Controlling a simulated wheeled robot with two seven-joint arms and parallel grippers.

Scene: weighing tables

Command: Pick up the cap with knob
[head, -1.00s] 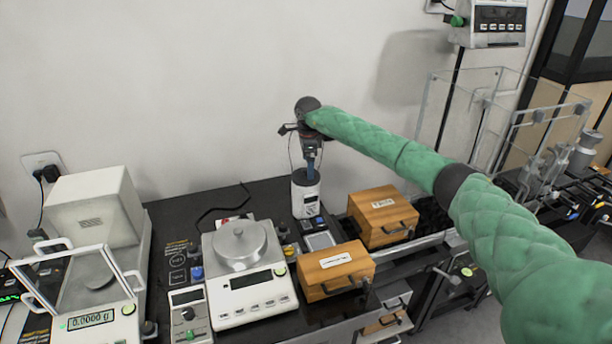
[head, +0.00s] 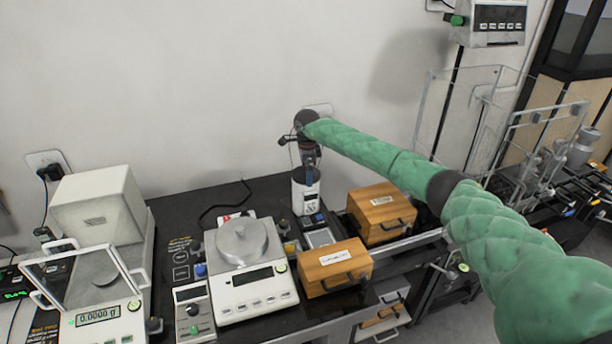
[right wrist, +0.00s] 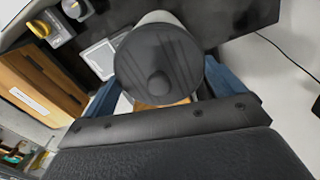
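The dark grey round cap with knob (right wrist: 145,55) fills the middle of the right wrist view, its small round knob facing the camera. It sits at the end of a pale cylinder, seen in the head view as the white canister (head: 306,199) with a dark label at the back of the black table. My right gripper (head: 308,174) points down at the canister top. Its two blue fingers (right wrist: 161,88) are spread to either side of the cap; I cannot tell whether they touch it. My left gripper is not in view.
Two wooden boxes (head: 333,270) (head: 382,215) stand right of the canister. A white balance (head: 254,296) with a metal lidded pan (head: 241,242) stands front left. A glass-doored balance (head: 103,316) is at far left. The wall is close behind the canister.

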